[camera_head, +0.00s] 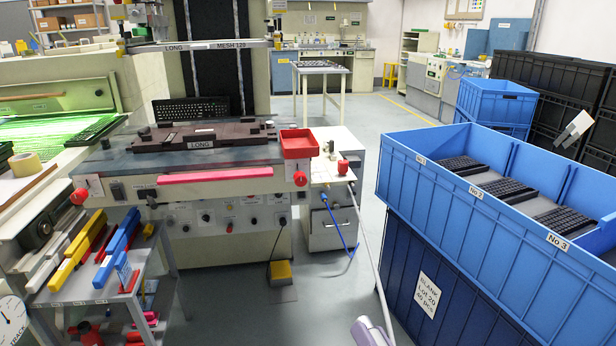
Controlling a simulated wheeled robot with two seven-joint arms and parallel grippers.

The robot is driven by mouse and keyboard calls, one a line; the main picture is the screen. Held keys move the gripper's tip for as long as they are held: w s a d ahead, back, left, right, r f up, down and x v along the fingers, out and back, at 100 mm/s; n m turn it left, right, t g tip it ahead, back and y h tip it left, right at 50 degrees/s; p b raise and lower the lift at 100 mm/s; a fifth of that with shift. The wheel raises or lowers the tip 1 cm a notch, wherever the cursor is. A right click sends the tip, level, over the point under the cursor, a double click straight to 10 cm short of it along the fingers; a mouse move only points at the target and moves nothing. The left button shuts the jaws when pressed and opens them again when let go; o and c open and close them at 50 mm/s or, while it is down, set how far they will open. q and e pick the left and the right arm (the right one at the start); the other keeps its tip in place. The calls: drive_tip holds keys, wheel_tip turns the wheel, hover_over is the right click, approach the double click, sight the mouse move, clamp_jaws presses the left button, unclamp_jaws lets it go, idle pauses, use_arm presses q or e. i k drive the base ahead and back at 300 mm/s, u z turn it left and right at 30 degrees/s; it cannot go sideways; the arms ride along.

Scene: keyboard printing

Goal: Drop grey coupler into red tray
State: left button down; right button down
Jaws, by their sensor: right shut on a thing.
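The red tray (298,153) sits at the right end of the printing table. It is open at the top, and I see nothing inside it. My right gripper (372,332) shows only in part, as a pale grey-lilac shape cut off by the bottom edge. It is low and in front of the tray, well apart from it. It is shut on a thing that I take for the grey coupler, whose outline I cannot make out. My left gripper is not in view.
A thin grey line (371,262) runs from beside the tray to the bottom edge. A blue crate (430,185) with dark keyboard parts stands at the right. A pale angled block (574,127) shows near black crates. A tool rack (110,297) stands at the left.

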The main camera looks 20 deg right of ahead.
sight(298, 143)
drive_tip(key=z, duration=0.3)
drive_tip(key=i, duration=0.95)
drive_tip(key=u, duration=0.15)
